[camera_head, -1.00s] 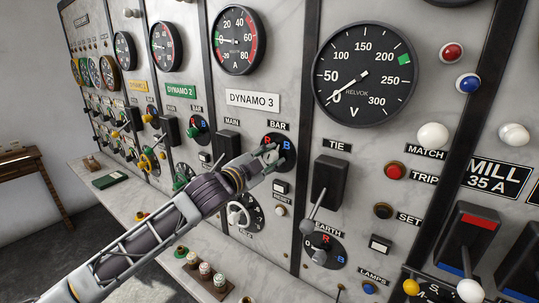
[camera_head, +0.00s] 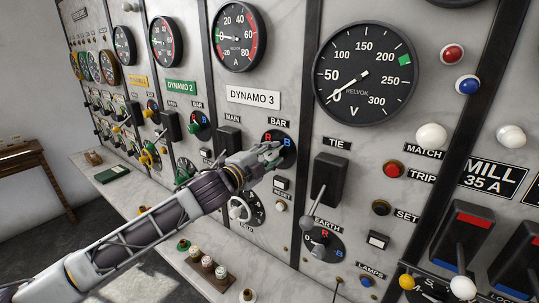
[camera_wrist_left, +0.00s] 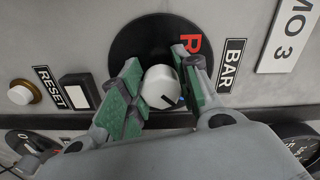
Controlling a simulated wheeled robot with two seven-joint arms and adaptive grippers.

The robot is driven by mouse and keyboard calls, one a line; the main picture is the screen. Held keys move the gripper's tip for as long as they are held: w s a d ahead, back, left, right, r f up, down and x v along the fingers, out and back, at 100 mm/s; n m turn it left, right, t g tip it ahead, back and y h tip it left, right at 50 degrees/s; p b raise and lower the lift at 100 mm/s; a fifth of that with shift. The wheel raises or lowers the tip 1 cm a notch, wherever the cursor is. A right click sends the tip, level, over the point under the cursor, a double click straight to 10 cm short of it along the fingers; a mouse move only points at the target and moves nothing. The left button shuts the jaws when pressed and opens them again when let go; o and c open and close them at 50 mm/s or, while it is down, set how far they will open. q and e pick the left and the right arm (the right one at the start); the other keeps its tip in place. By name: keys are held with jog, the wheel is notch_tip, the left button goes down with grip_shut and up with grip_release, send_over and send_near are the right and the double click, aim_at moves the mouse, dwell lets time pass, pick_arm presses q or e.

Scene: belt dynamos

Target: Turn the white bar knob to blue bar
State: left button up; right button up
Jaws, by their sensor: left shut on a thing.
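The white bar knob (camera_wrist_left: 161,86) sits on a round black dial (camera_wrist_left: 128,45) under the BAR label in the left wrist view. A black pointer line on the knob faces down and right in that view. My left gripper (camera_wrist_left: 157,78) is shut on the knob, with green finger pads at both sides. In the head view the left gripper (camera_head: 268,155) covers the knob on the DYNAMO 3 panel. A red R and a blue B (camera_head: 287,146) show on that dial (camera_head: 275,136). My right gripper is not in view.
A MAIN lever switch (camera_head: 229,138) is left of the dial, and a RESET button (camera_head: 279,206) is below it. The TIE lever (camera_head: 327,180) stands out to the right. A white handwheel (camera_head: 240,210) is under my forearm.

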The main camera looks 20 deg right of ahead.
pick_arm(q)
jog(key=o, duration=1)
jog(key=shift+s, duration=0.1)
jog(key=v, duration=1.1)
jog(key=shift+s+a, duration=0.25)
jog(key=shift+a, duration=0.1)
